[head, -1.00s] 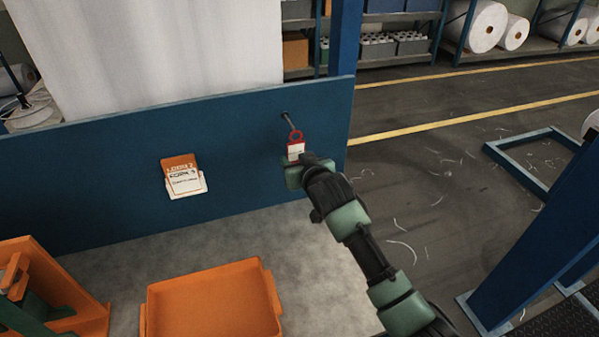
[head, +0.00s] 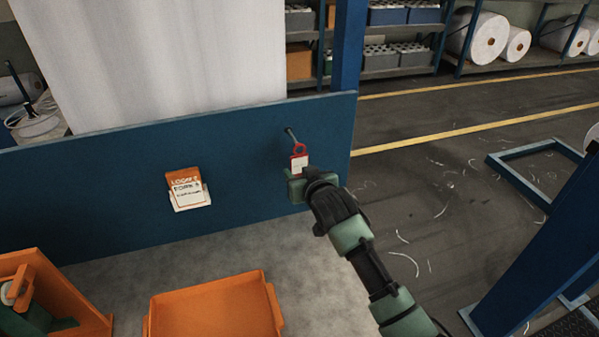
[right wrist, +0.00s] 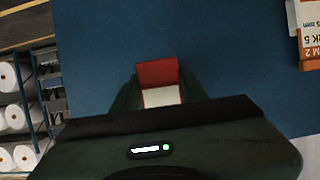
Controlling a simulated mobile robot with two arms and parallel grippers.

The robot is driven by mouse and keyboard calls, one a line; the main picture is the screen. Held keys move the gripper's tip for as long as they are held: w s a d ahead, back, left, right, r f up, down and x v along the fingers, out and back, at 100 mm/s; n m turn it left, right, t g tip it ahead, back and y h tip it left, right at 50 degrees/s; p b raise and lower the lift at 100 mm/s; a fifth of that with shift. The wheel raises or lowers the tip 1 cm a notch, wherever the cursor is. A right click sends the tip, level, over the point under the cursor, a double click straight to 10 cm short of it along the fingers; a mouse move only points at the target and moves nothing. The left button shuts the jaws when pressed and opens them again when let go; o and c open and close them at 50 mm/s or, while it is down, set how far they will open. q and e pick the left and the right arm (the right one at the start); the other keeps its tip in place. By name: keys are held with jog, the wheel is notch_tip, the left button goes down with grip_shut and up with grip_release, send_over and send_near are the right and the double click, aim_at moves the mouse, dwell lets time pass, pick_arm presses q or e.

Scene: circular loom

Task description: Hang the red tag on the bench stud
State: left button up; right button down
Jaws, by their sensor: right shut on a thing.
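The red tag (head: 299,161) has a white label and a red ring at its top. My right gripper (head: 303,178) is shut on the tag's lower part and holds it upright in front of the blue panel. The bench stud (head: 290,134) is a thin grey pin sticking out of the panel. The tag's ring appears at or just below the stud's near end; I cannot tell whether the stud passes through it. In the right wrist view the red and white tag (right wrist: 158,82) sits between the fingers, and the stud is not visible. My left gripper is not in view.
The blue panel (head: 120,185) carries an orange and white card holder (head: 187,188) left of the stud. An orange tray (head: 215,305) lies on the grey surface below. An orange bracket (head: 60,300) stands at the lower left. A blue post (head: 347,45) rises behind the panel.

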jog(key=shift+w+a, duration=0.1)
jog(key=shift+w, duration=0.15)
dwell(0.4)
jog(key=shift+w+a+b, duration=0.2)
jog(key=shift+w+b, duration=0.35)
jog(key=shift+w, duration=0.15)
jog(key=shift+w+a, duration=0.1)
jog(key=shift+w, duration=0.25)
jog(key=shift+f, duration=0.25)
dwell(0.5)
jog(key=c, duration=0.7)
grip_release()
